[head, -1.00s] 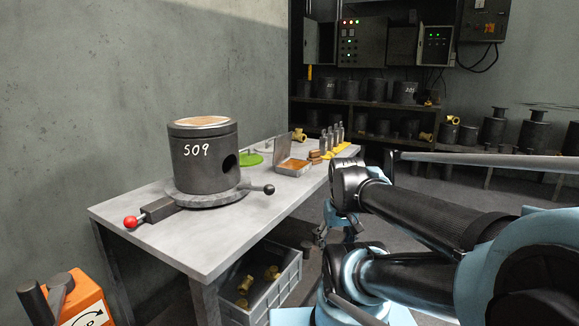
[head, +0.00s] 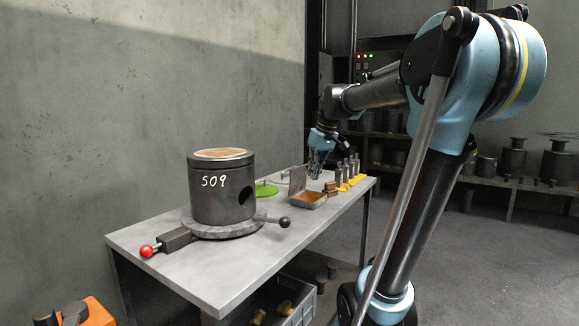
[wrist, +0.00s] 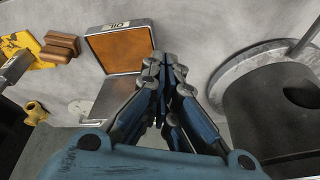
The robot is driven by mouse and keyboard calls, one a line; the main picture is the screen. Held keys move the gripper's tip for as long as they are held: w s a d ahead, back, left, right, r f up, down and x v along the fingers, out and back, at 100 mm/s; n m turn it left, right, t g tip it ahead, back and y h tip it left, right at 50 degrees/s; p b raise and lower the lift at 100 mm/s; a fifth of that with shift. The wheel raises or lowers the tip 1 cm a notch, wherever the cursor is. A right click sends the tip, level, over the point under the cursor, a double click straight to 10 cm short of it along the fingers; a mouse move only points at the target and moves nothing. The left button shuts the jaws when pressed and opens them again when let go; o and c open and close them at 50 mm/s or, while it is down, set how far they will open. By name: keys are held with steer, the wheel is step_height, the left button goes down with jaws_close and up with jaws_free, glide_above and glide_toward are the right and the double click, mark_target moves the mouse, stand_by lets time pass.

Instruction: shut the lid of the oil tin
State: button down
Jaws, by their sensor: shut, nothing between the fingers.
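The oil tin (head: 309,200) is a shallow grey box on the far part of the bench, with orange-brown contents. Its lid (head: 297,179) stands open, roughly upright at the back edge. In the wrist view the tin (wrist: 118,52) shows an OIL label on its rim, and the grey lid (wrist: 110,98) is below it, partly hidden by my gripper. My gripper (head: 314,172) is shut and empty, above the bench close to the lid. In the wrist view its fingertips (wrist: 163,62) appear just right of the tin; contact with the lid cannot be told.
The bench front (head: 210,268) is clear.

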steer(key=w+a+r+n+y, duration=0.15)
steer(key=w+a+r, duration=0.25)
steer(key=w, duration=0.4)
steer(key=w+a+r+n, duration=0.2)
steer(key=w+a+r, duration=0.2)
steer(key=w, duration=0.4)
step_height(320, 180, down, 9)
steer(key=shift+s+a+r, duration=0.1)
steer(key=shift+a, duration=0.05)
